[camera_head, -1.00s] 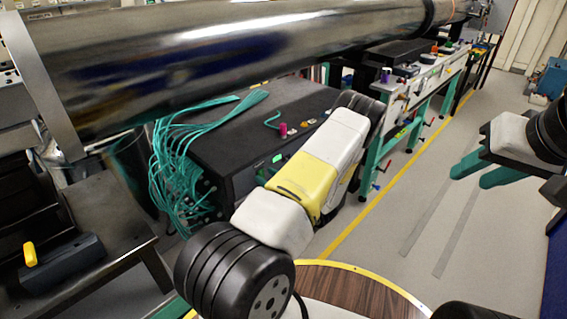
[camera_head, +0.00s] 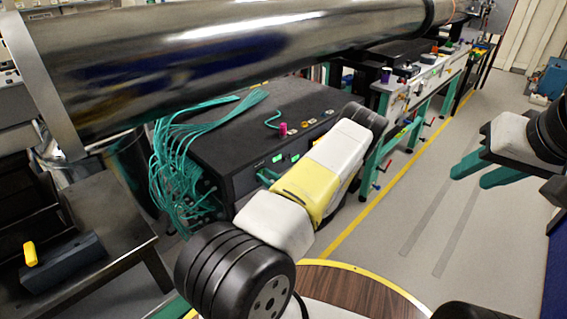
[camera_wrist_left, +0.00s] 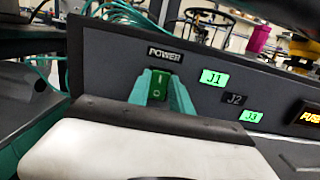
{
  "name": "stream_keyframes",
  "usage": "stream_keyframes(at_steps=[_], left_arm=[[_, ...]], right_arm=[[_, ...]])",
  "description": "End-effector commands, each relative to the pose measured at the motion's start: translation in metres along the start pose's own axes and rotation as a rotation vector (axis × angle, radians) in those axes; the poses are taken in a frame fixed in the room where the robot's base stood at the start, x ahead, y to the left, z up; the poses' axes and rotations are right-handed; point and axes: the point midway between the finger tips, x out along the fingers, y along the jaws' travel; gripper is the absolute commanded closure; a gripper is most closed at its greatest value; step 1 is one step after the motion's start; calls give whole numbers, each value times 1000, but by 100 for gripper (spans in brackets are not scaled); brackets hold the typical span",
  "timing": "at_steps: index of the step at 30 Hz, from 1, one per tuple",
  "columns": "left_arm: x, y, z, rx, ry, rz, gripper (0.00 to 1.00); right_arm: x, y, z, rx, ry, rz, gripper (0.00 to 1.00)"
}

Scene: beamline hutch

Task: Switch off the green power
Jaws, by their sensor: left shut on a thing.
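The green power switch (camera_wrist_left: 159,87) sits on the dark front panel of a black box (camera_head: 232,130), under a POWER label (camera_wrist_left: 165,55). In the left wrist view my left gripper (camera_wrist_left: 160,82) has its teal fingers on both sides of the switch, shut on it. In the head view my left arm hides the switch, and only a bit of teal finger (camera_head: 266,178) shows by the panel. I cannot tell the switch's position. My right gripper (camera_head: 490,171) is open and empty, above the floor at the right.
Beside the switch, labels J1 (camera_wrist_left: 213,78) and J3 (camera_wrist_left: 251,116) are lit green; J2 (camera_wrist_left: 234,98) is dark. An orange-lit button (camera_wrist_left: 310,117) is further right. Teal cables (camera_head: 170,160) hang left of the box. A large metal pipe (camera_head: 230,45) crosses above.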

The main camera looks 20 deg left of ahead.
Motion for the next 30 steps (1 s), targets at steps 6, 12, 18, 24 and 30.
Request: stream_keyframes(at_steps=[6,12,18,24,30], left_arm=[[-2,0,-4,2,-133,-3,100],[-2,0,-4,0,-166,-2,100],[-2,0,-4,0,-165,-2,100],[-2,0,-4,-1,-164,-2,53],[-2,0,-4,-1,-164,-2,53]], right_arm=[[0,0,0,0,0,0,64],[0,0,0,0,0,0,64],[0,0,0,0,0,0,64],[0,0,0,0,0,0,64],[0,0,0,0,0,0,64]])
